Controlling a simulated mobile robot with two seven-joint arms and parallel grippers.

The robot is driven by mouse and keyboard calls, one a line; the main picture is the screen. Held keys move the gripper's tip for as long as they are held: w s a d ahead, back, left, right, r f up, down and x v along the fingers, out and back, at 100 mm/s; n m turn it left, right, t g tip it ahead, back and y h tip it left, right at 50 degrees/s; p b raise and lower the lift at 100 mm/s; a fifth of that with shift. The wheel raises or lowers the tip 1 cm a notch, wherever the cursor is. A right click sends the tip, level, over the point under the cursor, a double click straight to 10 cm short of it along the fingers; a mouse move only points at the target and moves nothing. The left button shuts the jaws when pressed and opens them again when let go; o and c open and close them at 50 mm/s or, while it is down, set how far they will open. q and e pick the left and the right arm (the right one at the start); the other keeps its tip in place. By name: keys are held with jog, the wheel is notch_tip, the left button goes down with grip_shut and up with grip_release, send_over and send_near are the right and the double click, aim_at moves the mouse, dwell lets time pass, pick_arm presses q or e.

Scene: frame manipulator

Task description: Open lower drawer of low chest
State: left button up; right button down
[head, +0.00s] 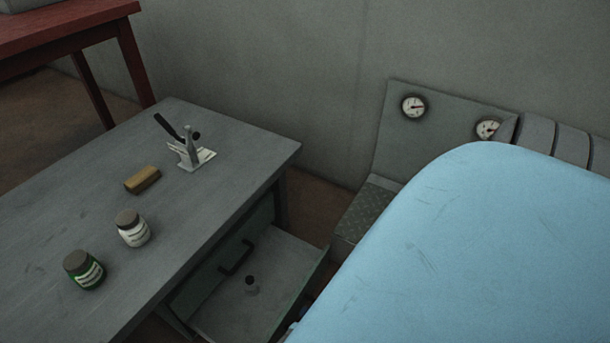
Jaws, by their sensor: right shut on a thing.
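The low chest (222,170) has a grey top and stands at the left. Its upper drawer shows a dark bar handle (235,257) and is closed. The lower drawer (222,302) is pulled out beneath it, with its bare floor showing. A small dark-capped thing (251,285) stands inside. My right gripper (292,329) shows only as a sliver at the outer side of the lower drawer's front. My own pale blue arm hides most of it. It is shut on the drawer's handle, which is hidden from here. My left gripper is not in view.
On the chest top are a toggle clamp (189,154), a yellow-brown block (142,180), a white jar (132,229) and a green jar (83,270). A red table (75,35) stands behind at left. A grey panel with gauges (413,107) stands by the wall.

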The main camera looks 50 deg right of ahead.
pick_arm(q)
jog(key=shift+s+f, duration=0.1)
pick_arm(e)
jog(key=shift+s+d, duration=0.15)
jog(key=shift+s, duration=0.15)
jog(key=c, duration=1.1)
grip_release()
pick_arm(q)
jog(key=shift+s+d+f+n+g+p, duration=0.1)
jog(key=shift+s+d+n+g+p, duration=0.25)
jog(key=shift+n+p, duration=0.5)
pick_arm(e)
jog(key=v, duration=1.4)
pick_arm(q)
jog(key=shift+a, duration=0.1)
pick_arm(e)
jog(key=shift+r, duration=0.1)
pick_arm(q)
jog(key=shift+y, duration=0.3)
